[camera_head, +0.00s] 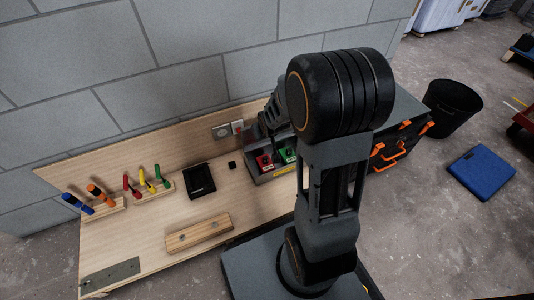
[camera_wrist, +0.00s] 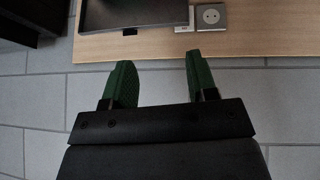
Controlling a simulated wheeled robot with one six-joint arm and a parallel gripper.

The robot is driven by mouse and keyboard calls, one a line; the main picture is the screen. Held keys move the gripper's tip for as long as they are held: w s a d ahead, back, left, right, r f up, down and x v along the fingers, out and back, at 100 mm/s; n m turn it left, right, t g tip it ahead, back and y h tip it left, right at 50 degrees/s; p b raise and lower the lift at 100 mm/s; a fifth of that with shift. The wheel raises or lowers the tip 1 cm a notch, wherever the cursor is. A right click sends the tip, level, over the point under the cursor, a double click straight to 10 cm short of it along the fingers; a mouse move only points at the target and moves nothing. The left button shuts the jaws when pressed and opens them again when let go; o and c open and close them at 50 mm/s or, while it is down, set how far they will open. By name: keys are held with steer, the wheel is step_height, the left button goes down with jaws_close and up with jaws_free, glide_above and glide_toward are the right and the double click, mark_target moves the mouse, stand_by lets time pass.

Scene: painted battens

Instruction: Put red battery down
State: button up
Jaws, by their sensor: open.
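The red battery (camera_head: 264,161) sits in a grey tray (camera_head: 272,177) at the back right of the wooden bench, left of a green battery (camera_head: 288,155). My gripper (camera_head: 266,128) is above and behind the tray in the head view, partly hidden by my own arm. In the wrist view my gripper (camera_wrist: 160,72) shows two green fingers spread apart with nothing between them. Neither battery shows in the wrist view.
A wall socket (camera_head: 221,130) is on the backboard. A black tray (camera_head: 199,181), a wooden block (camera_head: 198,233) and racks of coloured-handled tools (camera_head: 148,188) stand on the bench. The bench top (camera_head: 150,235) has free room. A black bin (camera_head: 452,106) stands on the floor at right.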

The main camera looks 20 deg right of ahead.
steer(key=s+a+r+g, duration=0.2)
steer(key=s+r, duration=0.3)
steer(key=s, duration=0.3)
steer(key=s+a+r+g+y, duration=0.1)
steer(key=s+a+r+g, duration=0.1)
steer(key=s+a+r, duration=0.3)
steer(key=s+r, duration=0.1)
steer(key=s, duration=0.3)
steer(key=shift+r, duration=0.15)
step_height(320, 180, up, 39)
steer(key=t+p, duration=0.1)
steer(key=p, duration=3.6)
steer(key=shift+s+a, duration=0.15)
steer(key=shift+a, duration=0.05)
